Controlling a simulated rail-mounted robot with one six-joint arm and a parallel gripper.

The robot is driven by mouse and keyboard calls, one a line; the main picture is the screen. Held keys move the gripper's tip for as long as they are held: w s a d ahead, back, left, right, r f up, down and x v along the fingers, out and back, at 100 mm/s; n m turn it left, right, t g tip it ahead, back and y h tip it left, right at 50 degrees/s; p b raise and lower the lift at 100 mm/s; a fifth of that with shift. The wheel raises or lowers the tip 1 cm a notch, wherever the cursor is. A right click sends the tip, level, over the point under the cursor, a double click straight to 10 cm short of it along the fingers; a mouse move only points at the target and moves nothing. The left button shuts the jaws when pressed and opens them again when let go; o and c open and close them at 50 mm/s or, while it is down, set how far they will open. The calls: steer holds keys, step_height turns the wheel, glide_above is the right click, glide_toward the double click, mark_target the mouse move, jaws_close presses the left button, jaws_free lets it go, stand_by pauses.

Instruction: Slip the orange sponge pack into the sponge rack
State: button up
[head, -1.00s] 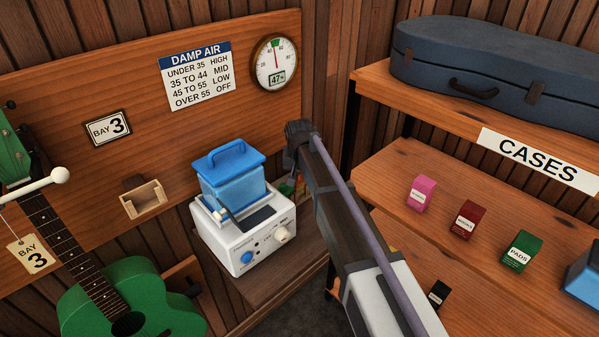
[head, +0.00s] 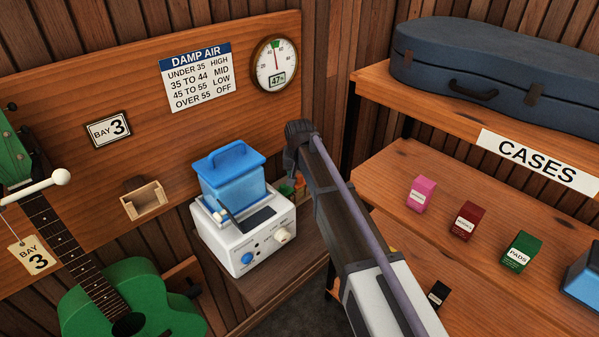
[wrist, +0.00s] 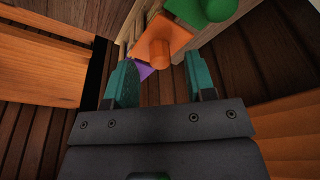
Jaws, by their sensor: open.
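The orange sponge pack (wrist: 170,38), with a round orange knob, lies just beyond my fingertips in the wrist view. My gripper (wrist: 161,78) is open, with its two teal fingers apart and nothing gripped between them. In the head view my arm hides most of the gripper, and only a small orange bit (head: 286,190) shows beside the white machine. A small open wooden holder (head: 144,200) is fixed to the wall panel; it may be the sponge rack, but I cannot tell for sure. It looks empty.
A green piece (wrist: 205,10) and a purple piece (wrist: 139,69) flank the orange pack. The white humidifier (head: 240,250) with its blue tank (head: 232,182) stands close to my arm.

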steer(key=p+v, duration=0.9)
steer(key=v, duration=0.1)
steer(key=shift+r+p, duration=0.3)
steer(key=shift+p, duration=0.05)
steer(key=s+d+f+g+b, duration=0.1)
steer(key=s+d+f+b, duration=0.2)
steer(key=s+d, duration=0.7)
steer(key=s+d+f+g+b, duration=0.1)
steer(key=s+d+f+b, duration=0.3)
steer(key=s+d, duration=0.7)
steer(key=s, duration=0.5)
steer(key=shift+s+d+f+g, duration=0.2)
steer(key=shift+s+f+g, duration=0.1)
steer(key=shift+s+f, duration=0.05)
